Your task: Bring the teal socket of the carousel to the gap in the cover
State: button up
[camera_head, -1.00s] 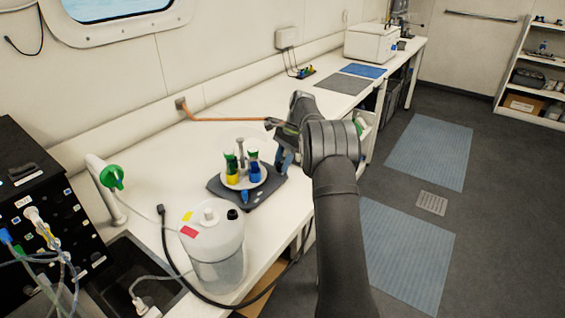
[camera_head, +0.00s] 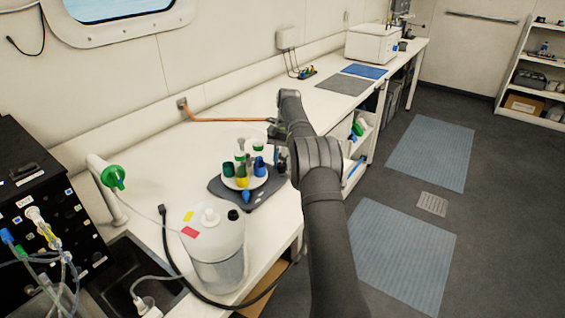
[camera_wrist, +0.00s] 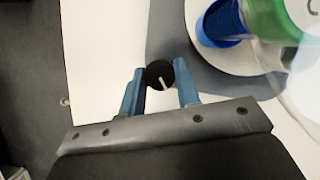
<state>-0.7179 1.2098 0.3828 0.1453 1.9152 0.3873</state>
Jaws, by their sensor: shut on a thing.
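The carousel, a white round plate (camera_head: 232,184), stands on a dark grey base (camera_head: 222,195) on the bench. In the wrist view, my gripper (camera_wrist: 159,82) is shut on a black knob (camera_wrist: 157,70) with a white line, beside the plate. A see-through edge (camera_wrist: 296,95) at right may be the cover. I cannot make out its gap.
A sink (camera_head: 125,275) is at the near left.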

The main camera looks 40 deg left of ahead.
dwell(0.4)
jog(key=o, duration=1)
